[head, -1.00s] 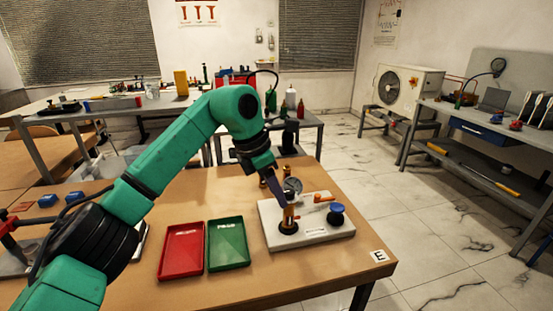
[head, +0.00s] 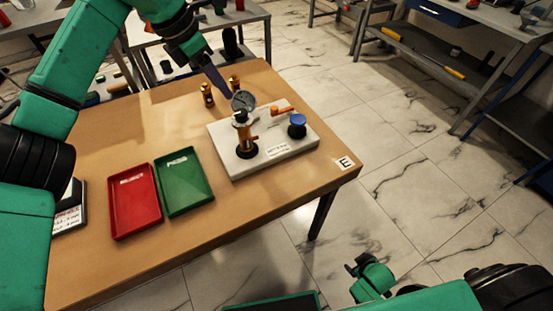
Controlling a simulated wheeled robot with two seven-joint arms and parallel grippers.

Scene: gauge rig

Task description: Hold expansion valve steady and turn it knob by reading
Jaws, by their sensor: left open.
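A brass valve (head: 241,134) stands upright in a black round holder on a white rig plate (head: 222,157). A dark round gauge (head: 243,101) sits directly above or behind it. An orange lever (head: 283,111) and a blue knob (head: 297,120) are on the plate's right side. My left gripper (head: 218,82) is open, its dark fingers pointing down just up-left of the gauge; I cannot tell if they touch it. Part of my right arm, perhaps its gripper (head: 362,268), shows low over the floor, away from the table; its jaws are unclear.
Two more brass valves (head: 207,95) (head: 234,83) stand behind the plate. A red REJECT tray (head: 134,222) and a green PASS tray (head: 184,205) lie left of it. An "E" label (head: 345,162) marks the table's right corner. Floor to the right is clear.

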